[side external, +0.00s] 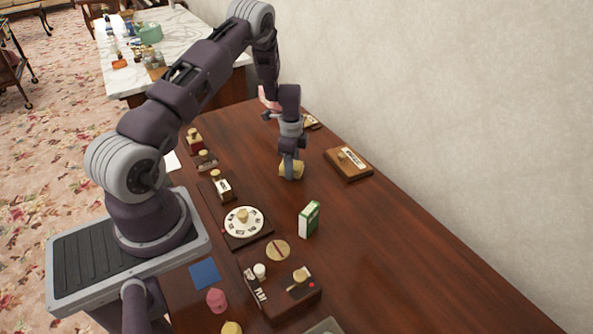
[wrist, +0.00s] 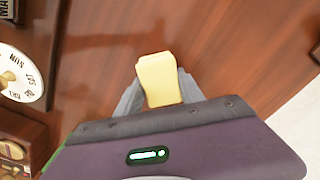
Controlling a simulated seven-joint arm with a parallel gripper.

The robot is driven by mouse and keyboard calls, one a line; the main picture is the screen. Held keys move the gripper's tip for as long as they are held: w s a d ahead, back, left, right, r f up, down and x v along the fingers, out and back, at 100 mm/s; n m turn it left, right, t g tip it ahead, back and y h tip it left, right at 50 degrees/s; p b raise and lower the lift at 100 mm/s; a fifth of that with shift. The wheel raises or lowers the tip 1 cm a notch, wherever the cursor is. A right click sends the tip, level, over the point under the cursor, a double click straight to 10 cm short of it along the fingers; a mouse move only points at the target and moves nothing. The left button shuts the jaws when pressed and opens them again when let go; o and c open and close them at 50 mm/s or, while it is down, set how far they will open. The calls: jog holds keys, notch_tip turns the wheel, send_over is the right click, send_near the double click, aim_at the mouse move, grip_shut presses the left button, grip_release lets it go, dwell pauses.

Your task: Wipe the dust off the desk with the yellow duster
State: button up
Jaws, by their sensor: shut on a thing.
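The yellow duster (wrist: 159,78) is a pale yellow block between my fingers in the wrist view. In the side view the duster (side external: 291,171) sits at the tip of my gripper (side external: 290,160), low at the surface of the brown wooden desk (side external: 370,240). My gripper is shut on the duster and points down. I cannot tell whether the duster presses on the wood. No dust can be made out on the desk in either view; faint darker smears show on the wood in the wrist view.
A round white dial (side external: 244,222) on a wooden base, a green and white box (side external: 309,219) and a wooden box with knobs (side external: 282,285) stand nearer the camera. A wooden block (side external: 348,163) lies near the wall. The right part of the desk is clear.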

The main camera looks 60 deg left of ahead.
jog(key=shift+a+r, duration=0.15)
jog(key=shift+a, duration=0.05)
jog(key=shift+r, duration=3.95)
jog(key=shift+d, duration=0.1)
